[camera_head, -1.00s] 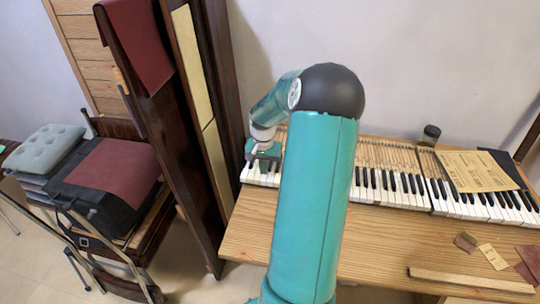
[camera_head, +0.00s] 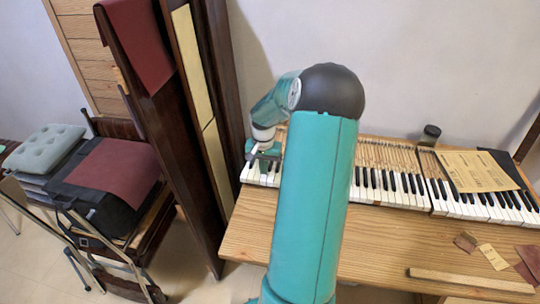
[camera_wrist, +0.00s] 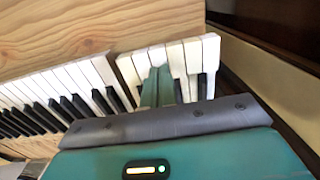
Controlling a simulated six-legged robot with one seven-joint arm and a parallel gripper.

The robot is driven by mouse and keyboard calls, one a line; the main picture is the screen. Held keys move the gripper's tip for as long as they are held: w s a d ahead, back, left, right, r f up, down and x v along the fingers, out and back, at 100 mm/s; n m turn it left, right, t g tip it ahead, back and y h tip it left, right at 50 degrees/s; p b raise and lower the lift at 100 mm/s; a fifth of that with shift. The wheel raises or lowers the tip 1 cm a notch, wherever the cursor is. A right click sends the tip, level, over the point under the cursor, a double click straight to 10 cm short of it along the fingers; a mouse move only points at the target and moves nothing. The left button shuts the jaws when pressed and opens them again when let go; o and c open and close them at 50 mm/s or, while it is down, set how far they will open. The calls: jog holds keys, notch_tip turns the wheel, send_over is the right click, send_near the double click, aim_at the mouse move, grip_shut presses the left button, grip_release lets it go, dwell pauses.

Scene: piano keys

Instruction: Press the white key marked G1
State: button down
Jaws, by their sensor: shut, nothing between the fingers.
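The piano keyboard's white keys (camera_head: 362,193) run along the table with black keys behind them. In the wrist view the end block of white keys (camera_wrist: 208,52) lies under my fingers, beside a narrow gap from the longer row of keys (camera_wrist: 85,74). I cannot read a G1 mark on any key. My gripper (camera_head: 253,167) is at the left end of the keyboard. In the wrist view its green fingers (camera_wrist: 157,72) are together and empty, with their tips over or on the white keys. I cannot tell whether they touch or push a key down.
Bare wooden table (camera_head: 330,240) lies in front of the keys. Dark upright panels (camera_head: 180,130) stand close to the left of my gripper. A paper sheet (camera_head: 470,172) lies on the right keys, and a small dark jar (camera_head: 430,134) stands behind. A wooden strip (camera_head: 465,279) lies at the front right.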

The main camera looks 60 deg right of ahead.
jog(key=shift+f, duration=1.25)
jog(key=shift+r, duration=0.1)
notch_tip(320, 180, up, 9)
dwell(0.7)
dwell(0.5)
